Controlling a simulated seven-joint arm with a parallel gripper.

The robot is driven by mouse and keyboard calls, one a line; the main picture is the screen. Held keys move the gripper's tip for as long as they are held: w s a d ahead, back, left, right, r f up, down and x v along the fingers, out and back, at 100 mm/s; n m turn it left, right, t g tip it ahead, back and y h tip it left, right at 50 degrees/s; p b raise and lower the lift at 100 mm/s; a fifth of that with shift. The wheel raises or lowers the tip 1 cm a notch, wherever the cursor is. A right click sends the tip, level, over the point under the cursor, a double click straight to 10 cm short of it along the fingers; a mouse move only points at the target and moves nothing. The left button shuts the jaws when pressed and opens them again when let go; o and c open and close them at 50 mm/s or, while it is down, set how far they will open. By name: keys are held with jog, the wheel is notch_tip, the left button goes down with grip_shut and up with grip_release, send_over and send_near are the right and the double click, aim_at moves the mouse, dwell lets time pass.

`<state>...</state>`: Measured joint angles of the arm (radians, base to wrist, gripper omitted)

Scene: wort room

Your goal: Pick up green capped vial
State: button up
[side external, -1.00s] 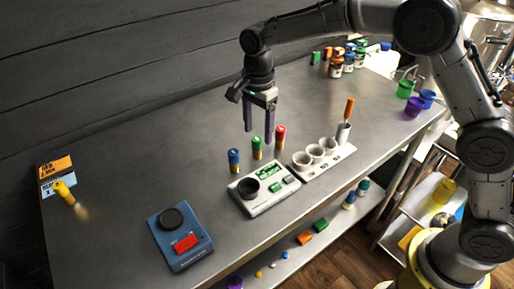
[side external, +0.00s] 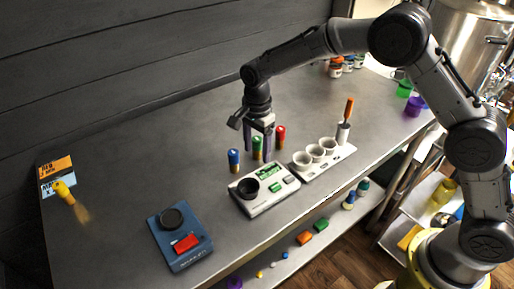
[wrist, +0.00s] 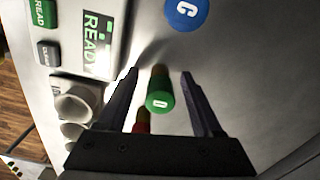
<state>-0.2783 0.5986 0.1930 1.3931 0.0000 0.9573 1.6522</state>
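The green capped vial (side external: 256,148) stands on the metal table between a blue capped vial (side external: 234,160) and a red capped vial (side external: 281,136). In the wrist view its green cap (wrist: 160,102) lies between the two fingers of my gripper (wrist: 157,85). My gripper (side external: 259,148) is open, fingers pointing down, one on each side of the vial. I cannot tell whether either finger touches it. In the wrist view the blue cap (wrist: 187,12) is beyond the fingertips and the red cap (wrist: 142,125) is partly hidden by the gripper.
A white device (side external: 262,200) with a green display stands just in front of the vials. A white holder (side external: 322,164) with several cups is to its right. A blue device (side external: 169,246) with a red button is at front left.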

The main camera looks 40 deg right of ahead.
grip_shut()
jog(key=shift+r, duration=0.15)
